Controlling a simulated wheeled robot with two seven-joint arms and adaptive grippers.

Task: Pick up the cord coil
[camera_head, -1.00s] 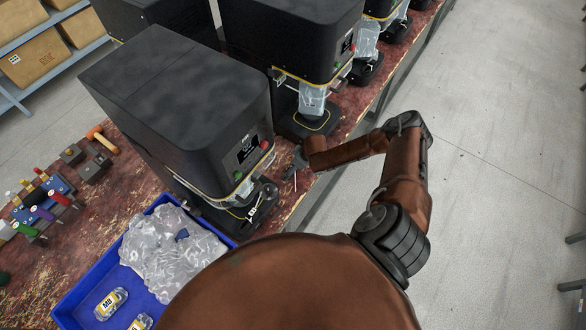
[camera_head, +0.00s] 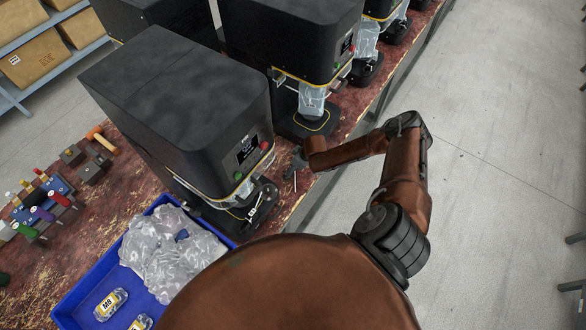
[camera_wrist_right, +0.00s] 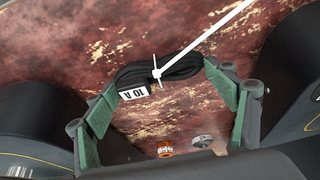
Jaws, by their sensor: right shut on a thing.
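The cord coil (camera_wrist_right: 183,66) is a black, flattened bundle with a white "10 A" label and a white tie whose long tail points up and right. It lies between the green-padded fingers of my right gripper (camera_wrist_right: 165,82) in the right wrist view, and the gripper is shut on it. In the head view my right gripper (camera_head: 298,160) is small, at the bench edge between two black machines. There the coil is mostly hidden, with a thin white strip below the gripper. Whether the coil touches the bench is not clear. My left gripper is not in view.
Black seamers (camera_head: 185,110) line the red-brown bench (camera_head: 100,225), close on both sides of the gripper. A blue bin (camera_head: 75,300) of clear bags stands at front left. An orange item (camera_wrist_right: 165,148) and a small metal disc (camera_wrist_right: 202,141) lie nearby.

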